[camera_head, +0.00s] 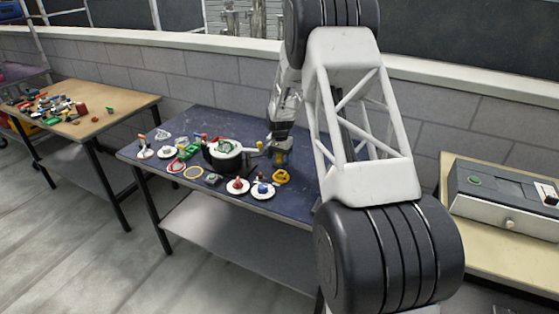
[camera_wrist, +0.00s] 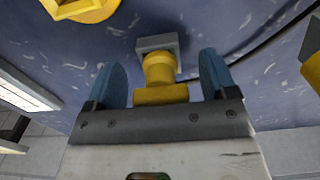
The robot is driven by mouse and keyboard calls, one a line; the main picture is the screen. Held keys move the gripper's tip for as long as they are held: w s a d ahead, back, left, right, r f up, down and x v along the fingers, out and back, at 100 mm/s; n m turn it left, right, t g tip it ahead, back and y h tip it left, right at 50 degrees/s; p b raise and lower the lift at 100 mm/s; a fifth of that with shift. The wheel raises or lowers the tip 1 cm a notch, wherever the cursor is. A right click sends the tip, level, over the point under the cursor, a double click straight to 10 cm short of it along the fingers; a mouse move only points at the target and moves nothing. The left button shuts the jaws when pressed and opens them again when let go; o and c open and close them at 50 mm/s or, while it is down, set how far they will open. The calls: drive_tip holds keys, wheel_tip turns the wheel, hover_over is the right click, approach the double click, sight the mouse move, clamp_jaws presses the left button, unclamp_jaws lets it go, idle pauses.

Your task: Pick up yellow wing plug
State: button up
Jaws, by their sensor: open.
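In the wrist view, the yellow wing plug (camera_wrist: 160,72) has a round yellow body and a wider yellow part nearer my gripper. It sits on a small grey square block (camera_wrist: 155,43) above the blue tabletop. My gripper (camera_wrist: 163,75) is open, with one blue finger on each side of the plug and a visible gap on both sides. In the head view, my gripper (camera_head: 279,152) is low over the right part of the blue table (camera_head: 190,118); the plug is small there and hard to separate from the fingers.
A yellow ring-shaped piece (camera_head: 281,177) lies just in front of my gripper; a yellow piece (camera_wrist: 88,8) shows at the wrist view's top left. A black round pot (camera_head: 222,157) and several small parts crowd the table to the left. A wooden table (camera_head: 120,97) stands farther left.

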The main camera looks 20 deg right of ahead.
drive_tip(key=shift+f, duration=0.1)
drive_tip(key=shift+c, duration=0.2)
drive_tip(key=c, duration=1)
drive_tip(key=shift+r, duration=0.8)
wheel_tip(320, 180, up, 2)
drive_tip(key=s+a, duration=0.1)
drive_tip(key=s, duration=0.4)
drive_tip(key=s+r, duration=0.1)
drive_tip(key=s, duration=0.4)
drive_tip(key=s+a, duration=0.1)
drive_tip(key=s, duration=0.4)
drive_tip(key=shift+s+a+r, duration=0.25)
drive_tip(key=shift+s+a, duration=0.1)
drive_tip(key=w+r, duration=0.4)
drive_tip(key=w, duration=0.3)
drive_tip(key=shift+d, duration=0.15)
